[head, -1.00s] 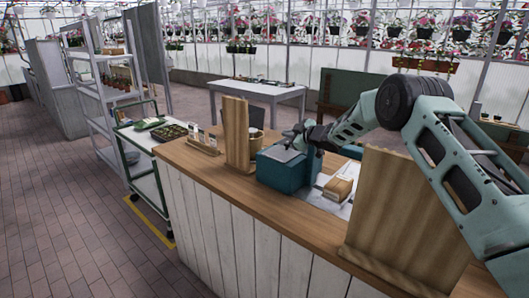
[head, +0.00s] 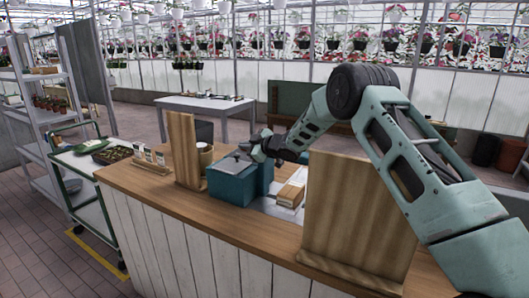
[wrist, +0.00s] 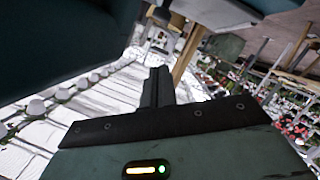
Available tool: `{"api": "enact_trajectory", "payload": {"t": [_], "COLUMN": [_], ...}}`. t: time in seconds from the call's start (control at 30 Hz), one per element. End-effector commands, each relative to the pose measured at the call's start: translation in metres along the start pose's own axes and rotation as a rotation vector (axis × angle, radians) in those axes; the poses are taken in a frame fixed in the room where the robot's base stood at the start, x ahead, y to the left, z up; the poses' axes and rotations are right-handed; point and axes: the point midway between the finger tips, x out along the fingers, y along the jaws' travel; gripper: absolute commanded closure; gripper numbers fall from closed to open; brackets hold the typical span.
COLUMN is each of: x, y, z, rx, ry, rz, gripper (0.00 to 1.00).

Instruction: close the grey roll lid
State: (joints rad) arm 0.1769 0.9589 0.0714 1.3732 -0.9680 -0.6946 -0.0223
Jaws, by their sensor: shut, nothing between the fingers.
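A teal box (head: 238,188) stands on the wooden counter near its middle. A grey panel, seemingly the roll lid (head: 229,166), shows on its top; how far it covers the opening is too small to tell. My gripper (head: 247,151) is just above and behind the box top, reaching in from the right; I cannot tell if it touches the lid. In the wrist view my gripper's fingers (wrist: 158,86) are together with nothing between them. A dark teal surface fills the upper left there, likely the box, and the lid is not clearly seen.
A larger wooden board (head: 358,215) stands at right, with a small wooden block (head: 291,194) between. A green cart (head: 85,175) is at left.

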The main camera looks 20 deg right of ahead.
Motion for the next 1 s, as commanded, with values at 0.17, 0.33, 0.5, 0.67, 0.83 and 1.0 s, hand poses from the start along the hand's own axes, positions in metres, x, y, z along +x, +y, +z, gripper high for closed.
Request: {"api": "enact_trajectory", "payload": {"t": [0.17,0.33,0.5,0.67,0.83,1.0], "x": [-0.041,-0.081,-0.112,-0.128,-0.133,-0.133], "y": [-0.001,-0.001,-0.001,0.000,-0.001,-0.001], "z": [0.002,0.002,0.002,0.001,0.000,0.000], "rx": [0.000,0.000,0.000,0.000,0.001,0.000], "ry": [-0.001,0.000,-0.001,0.000,0.001,0.001], "rz": [0.003,0.003,0.002,0.002,0.000,0.000], "gripper": [1.00,1.00,1.00,1.00,1.00,1.00]}}
